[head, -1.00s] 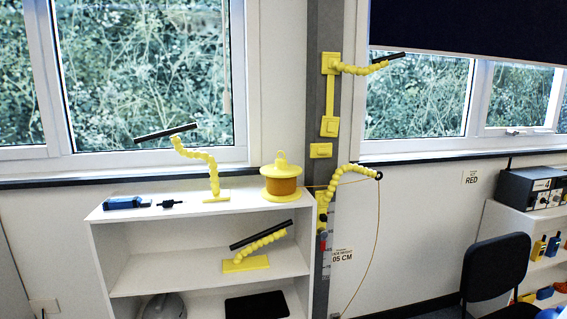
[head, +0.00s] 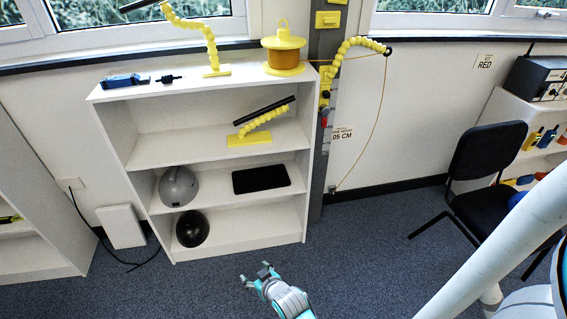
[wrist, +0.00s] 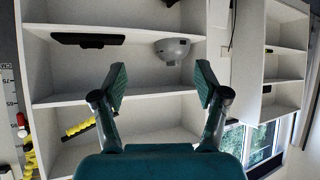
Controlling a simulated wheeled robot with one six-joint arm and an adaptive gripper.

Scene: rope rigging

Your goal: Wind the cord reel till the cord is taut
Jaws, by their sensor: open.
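The cord reel (head: 284,58), a yellow drum with a knobbed lid and orange-brown cord wound on it, stands on top of the white shelf unit. Its cord runs right to a black ring (head: 389,50) at the end of a yellow segmented arm (head: 352,46). From there the cord (head: 377,118) hangs in a slack bow down to the wall foot. My gripper (head: 256,273) is open and empty, low in front of the shelf unit and well below the reel. Its two spread fingers also show in the wrist view (wrist: 162,85), where the reel is not seen.
The shelf unit (head: 210,83) holds a yellow lamp (head: 250,139), a grey dome (head: 179,187), a black ball (head: 192,229) and a black tablet (head: 261,179). A blue tool (head: 125,81) lies on its top. A black chair (head: 487,165) stands right. Carpet in front is clear.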

